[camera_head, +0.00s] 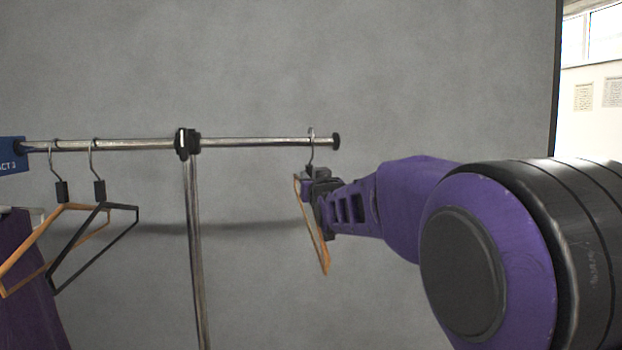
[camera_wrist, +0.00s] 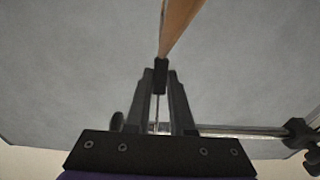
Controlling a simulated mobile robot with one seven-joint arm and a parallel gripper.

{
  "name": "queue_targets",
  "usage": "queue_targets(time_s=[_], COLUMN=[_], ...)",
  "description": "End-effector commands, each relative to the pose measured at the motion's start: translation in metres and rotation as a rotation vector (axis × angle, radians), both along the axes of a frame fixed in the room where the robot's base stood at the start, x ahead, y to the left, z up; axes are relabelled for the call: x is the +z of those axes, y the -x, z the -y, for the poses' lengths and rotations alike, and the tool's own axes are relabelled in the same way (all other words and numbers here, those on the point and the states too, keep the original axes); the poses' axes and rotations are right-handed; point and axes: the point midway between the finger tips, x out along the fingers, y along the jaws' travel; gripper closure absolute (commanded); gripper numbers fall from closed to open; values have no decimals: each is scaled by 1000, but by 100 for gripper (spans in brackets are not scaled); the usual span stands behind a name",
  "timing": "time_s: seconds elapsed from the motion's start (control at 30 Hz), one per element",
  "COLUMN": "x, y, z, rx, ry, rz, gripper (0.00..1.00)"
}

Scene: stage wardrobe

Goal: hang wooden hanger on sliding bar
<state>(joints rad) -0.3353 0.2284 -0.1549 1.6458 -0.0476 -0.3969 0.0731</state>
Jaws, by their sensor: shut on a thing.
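The wooden hanger (camera_head: 323,255) hangs from my gripper (camera_head: 316,183), seen nearly edge-on. My gripper is shut on its black neck, which shows between the fingers in the wrist view (camera_wrist: 160,76). The metal hook (camera_head: 311,152) rises above my gripper, and its top shows just above the sliding bar (camera_head: 260,142), near the right end. I cannot tell whether the hook is around the bar or only in front of it. In the wrist view the bar (camera_wrist: 240,131) runs behind my fingers and the hook wire.
A black clamp (camera_head: 187,143) joins the bar to an upright post (camera_head: 196,250). A wooden hanger (camera_head: 20,265) and a black hanger (camera_head: 120,231) hang on the left part, by a blue sign (camera_head: 12,155) and purple cloth (camera_head: 30,270). The bar between clamp and hook is clear.

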Motion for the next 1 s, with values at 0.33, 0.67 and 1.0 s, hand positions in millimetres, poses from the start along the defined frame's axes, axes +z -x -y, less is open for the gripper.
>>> queue_targets(time_s=[0.33, 0.67, 1.0], x=[-11, -14, -14], y=[0, 0, 0], z=[0, 0, 0], rx=[0, 0, 0], ry=[0, 0, 0], rz=[2, 2, 1], gripper=[100, 100, 44])
